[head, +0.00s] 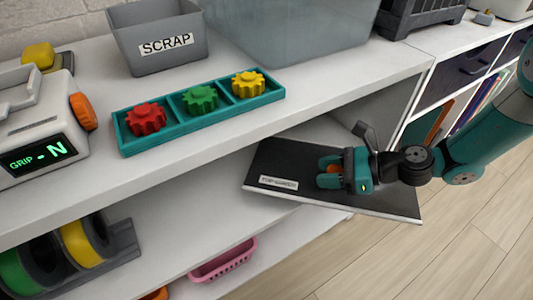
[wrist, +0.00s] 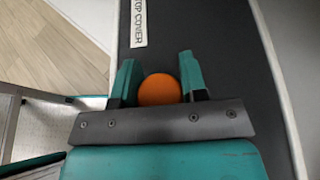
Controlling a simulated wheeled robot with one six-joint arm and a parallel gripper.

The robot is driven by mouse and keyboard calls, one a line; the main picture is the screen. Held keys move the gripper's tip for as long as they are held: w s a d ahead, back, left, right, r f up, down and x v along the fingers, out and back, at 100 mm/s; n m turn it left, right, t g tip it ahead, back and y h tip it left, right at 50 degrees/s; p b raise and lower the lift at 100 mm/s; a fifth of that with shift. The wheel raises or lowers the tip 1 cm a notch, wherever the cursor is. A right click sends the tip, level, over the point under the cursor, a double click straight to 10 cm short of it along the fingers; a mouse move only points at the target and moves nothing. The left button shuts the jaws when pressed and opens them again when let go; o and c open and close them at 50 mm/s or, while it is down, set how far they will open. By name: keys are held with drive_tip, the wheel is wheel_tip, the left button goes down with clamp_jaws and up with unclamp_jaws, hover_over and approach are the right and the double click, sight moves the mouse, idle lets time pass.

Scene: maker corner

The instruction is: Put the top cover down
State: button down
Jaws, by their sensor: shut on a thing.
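The top cover (head: 300,160) is a flat dark panel with a light edge and a white label. It shows at the centre right in the head view, in front of the shelf unit's lower opening. In the wrist view the cover (wrist: 215,30) fills the middle, with its "TOP COVER" label (wrist: 138,22) near the top. My gripper (head: 335,177) is over the cover's face, shut on its orange round knob. The knob (wrist: 159,89) sits between the teal fingers in the wrist view. Whether the cover touches the shelf cannot be told.
The white shelf unit (head: 305,107) holds a teal tray (head: 175,146) with red, green and yellow gears, a grey SCRAP bin (head: 160,62) and a grip device (head: 30,115). Spools and a pink basket (head: 222,262) are on the lower shelf. Wooden floor lies at right.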

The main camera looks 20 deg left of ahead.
sight(254, 166)
drive_tip(key=a+b, duration=0.1)
drive_tip(key=a, duration=0.4)
drive_tip(key=a+b, duration=0.1)
drive_tip(key=a, duration=0.5)
drive_tip(key=a+b, duration=0.1)
drive_tip(key=a, duration=0.5)
drive_tip(key=shift+s+b, duration=0.3)
drive_tip(key=shift+s, duration=0.05)
drive_tip(key=shift+s+a, duration=0.1)
drive_tip(key=shift+a, duration=0.6)
wheel_tip(254, 166, down, 4)
drive_tip(key=shift+d+r+b, duration=0.15)
drive_tip(key=shift+r+b, duration=0.05)
drive_tip(key=shift+b, duration=0.85)
drive_tip(key=shift+r, duration=0.1)
drive_tip(key=c, duration=0.7)
unclamp_jaws()
drive_tip(key=shift+o, duration=0.2)
